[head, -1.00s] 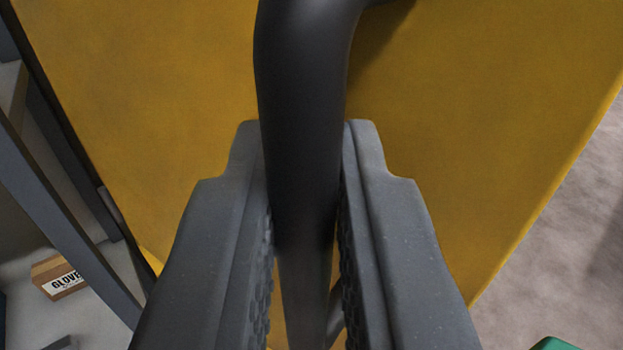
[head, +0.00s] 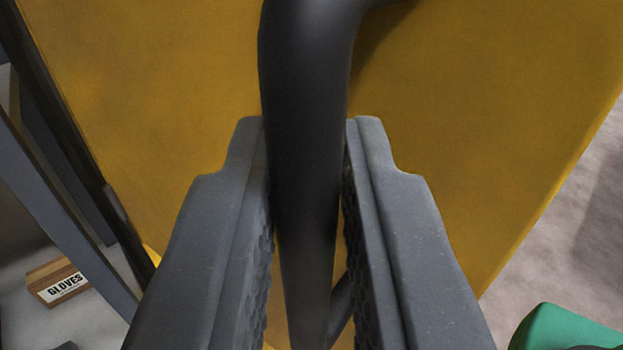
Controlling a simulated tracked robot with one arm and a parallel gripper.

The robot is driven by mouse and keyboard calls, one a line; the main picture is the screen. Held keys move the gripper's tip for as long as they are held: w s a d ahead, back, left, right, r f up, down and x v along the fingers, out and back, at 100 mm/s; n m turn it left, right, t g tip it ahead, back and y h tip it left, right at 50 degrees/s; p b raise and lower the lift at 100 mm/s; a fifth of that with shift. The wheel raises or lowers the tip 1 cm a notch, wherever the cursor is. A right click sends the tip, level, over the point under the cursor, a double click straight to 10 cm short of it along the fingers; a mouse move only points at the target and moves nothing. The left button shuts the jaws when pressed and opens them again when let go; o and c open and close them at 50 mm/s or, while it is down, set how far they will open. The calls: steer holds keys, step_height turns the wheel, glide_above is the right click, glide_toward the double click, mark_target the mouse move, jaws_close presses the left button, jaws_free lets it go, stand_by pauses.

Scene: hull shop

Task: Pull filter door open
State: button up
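The yellow door panel (head: 480,110) fills most of the head view and stands tilted in the picture. A black bar handle (head: 305,130) on it runs down the middle and bends right at the top. My gripper (head: 305,135) has one grey finger on each side of the handle. Its ribbed pads show on both sides, with narrow gaps beside the lower part of the bar. Contact near the fingertips is hard to tell. The fingers hide parts of the door's lower area.
At the left, grey frame posts (head: 60,215) run beside the door's dark edge. Beyond them a cardboard box marked GLOVES (head: 60,280) sits on a pale surface. A green object (head: 560,328) is at lower right. Grey-brown floor (head: 590,235) shows bare at the right.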

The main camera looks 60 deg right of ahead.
steer(key=shift+o, duration=0.9)
steer(key=shift+s, duration=0.1)
steer(key=shift+a, duration=0.1)
